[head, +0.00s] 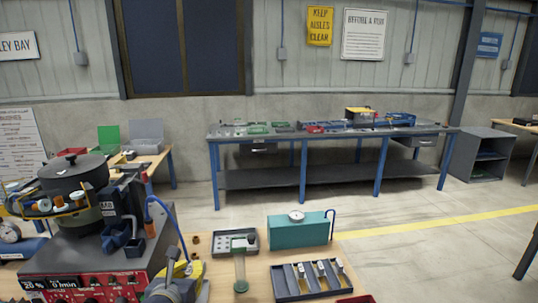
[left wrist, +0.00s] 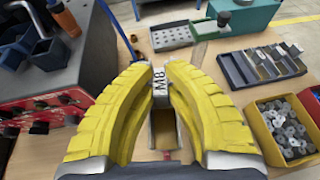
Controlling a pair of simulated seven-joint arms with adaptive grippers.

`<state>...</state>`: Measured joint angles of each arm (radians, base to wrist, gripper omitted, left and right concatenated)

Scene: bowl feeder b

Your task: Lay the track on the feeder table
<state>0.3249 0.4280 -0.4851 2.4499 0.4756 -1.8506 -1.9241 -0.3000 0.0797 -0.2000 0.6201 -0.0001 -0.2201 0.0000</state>
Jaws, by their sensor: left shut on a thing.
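My left gripper (left wrist: 163,88) has yellow fingers and is shut on a grey track (left wrist: 160,110) marked M8. The track hangs between the fingers, its channel facing me, above the wooden tabletop. In the head view the left gripper (head: 188,270) is at the bottom, in front of the feeder's right side; the held track is hard to make out there. The bowl feeder (head: 75,175) stands at the left on a grey and red base with a control panel (head: 80,292). I cannot tell which surface is the feeder table. My right gripper is not in view.
A dark slotted rack (head: 290,294) holds several pieces. Beside it stand a green cylinder (head: 240,272), a teal box (head: 300,231) with a dial, and a grey tray (head: 222,240) with holes. A yellow bin (left wrist: 267,137) of metal parts is at the right. Blue bins (left wrist: 47,54) are on the feeder.

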